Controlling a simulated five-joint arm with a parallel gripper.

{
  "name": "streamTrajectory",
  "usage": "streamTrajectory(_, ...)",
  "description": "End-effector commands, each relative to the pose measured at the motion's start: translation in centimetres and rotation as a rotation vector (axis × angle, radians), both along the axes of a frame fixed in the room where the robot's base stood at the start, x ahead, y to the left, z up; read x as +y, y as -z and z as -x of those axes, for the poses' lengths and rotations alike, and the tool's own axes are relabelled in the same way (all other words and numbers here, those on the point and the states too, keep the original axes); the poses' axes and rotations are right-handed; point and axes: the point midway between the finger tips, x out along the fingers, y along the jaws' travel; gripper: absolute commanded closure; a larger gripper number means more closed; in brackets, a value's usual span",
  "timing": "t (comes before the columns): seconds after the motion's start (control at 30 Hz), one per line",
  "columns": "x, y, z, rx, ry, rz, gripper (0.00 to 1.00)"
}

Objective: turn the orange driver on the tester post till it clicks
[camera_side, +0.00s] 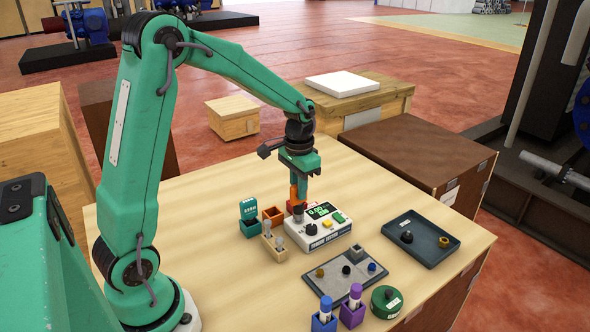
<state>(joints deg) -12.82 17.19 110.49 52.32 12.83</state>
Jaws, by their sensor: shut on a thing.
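The orange driver (294,194) stands about upright, its lower end at the left part of the white tester (325,236). My gripper (299,187) points down from above and is shut on the driver's upper part. The tester has a lit green display, a yellow button and a green button. The post is small here and mostly hidden by the driver and gripper, so I cannot tell how the driver's tip sits on it.
Left of the tester stand an empty orange holder (273,215), a green holder (249,228) and a wooden block with pegs (274,248). In front are a grey plate (330,285), blue and purple holders and a green round container (386,302). A dark tray (424,255) lies right.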

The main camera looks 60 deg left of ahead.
Motion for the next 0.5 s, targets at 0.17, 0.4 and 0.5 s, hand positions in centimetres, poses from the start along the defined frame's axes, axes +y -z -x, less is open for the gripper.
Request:
streamTrajectory(0.17, 0.0, 0.26, 0.0, 0.0, 0.0, 0.0, 1.0)
streamTrajectory(0.4, 0.0, 0.6, 0.01, 0.001, 0.0, 0.0, 1.0)
streamTrajectory(0.5, 0.0, 0.69, 0.02, 0.001, 0.0, 0.0, 1.0)
